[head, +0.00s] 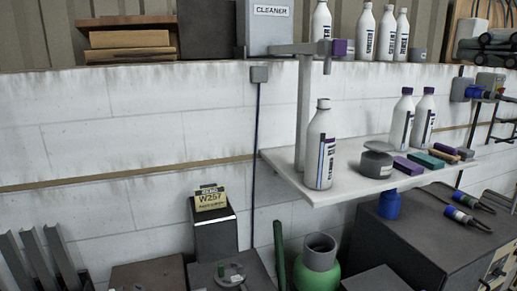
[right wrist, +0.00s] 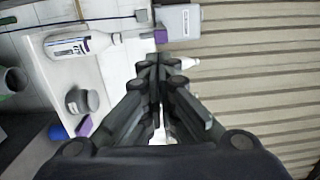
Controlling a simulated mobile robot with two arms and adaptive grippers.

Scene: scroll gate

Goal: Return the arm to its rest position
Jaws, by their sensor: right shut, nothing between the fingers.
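My right gripper (right wrist: 160,62) is shut and empty in the right wrist view, its dark fingers together. In the head view, dark finger-like parts at the far right edge look like this gripper (head: 484,46), above and to the right of the white shelf (head: 285,172). The gripper touches nothing that I can make out. My left gripper is not in view.
The shelf holds white bottles (head: 320,150), a grey round container (head: 376,162) and small coloured blocks (head: 424,160). A grey CLEANER box (head: 270,22) stands on the wall ledge. A green cylinder (head: 318,268) and dark cabinet (head: 400,240) are below.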

